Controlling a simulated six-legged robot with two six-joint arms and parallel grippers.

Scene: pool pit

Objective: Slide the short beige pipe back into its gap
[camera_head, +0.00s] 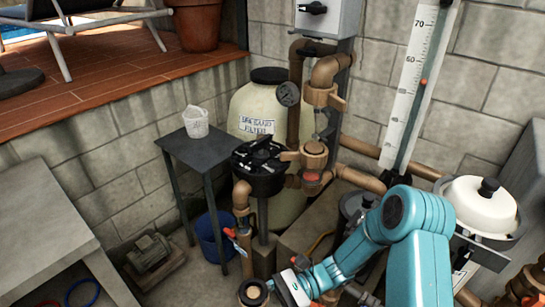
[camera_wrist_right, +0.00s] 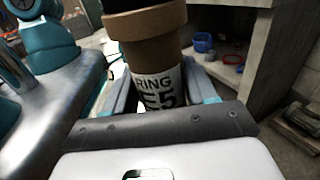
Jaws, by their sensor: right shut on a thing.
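My right gripper (camera_head: 270,287) is low in the head view, at the bottom edge. It is shut on the short beige pipe (camera_head: 253,292), whose round open end faces up. In the right wrist view my right gripper (camera_wrist_right: 160,92) has one finger on each side of the short beige pipe (camera_wrist_right: 149,48). The pipe shows a wide collar, a dark top and a white label with partly hidden black lettering. Brown fixed pipework (camera_head: 241,197) stands beyond the gripper, next to the black pump lid. I cannot make out the gap clearly. My left gripper is not in view.
The cream filter tank (camera_head: 250,108) stands behind the pump lid (camera_head: 260,165). A dark side table (camera_head: 190,150) carries a white cup (camera_head: 196,122), with a blue bucket (camera_head: 212,238) below. A grey bench (camera_head: 40,215) is at left. A white domed lid (camera_head: 480,205) is at right.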

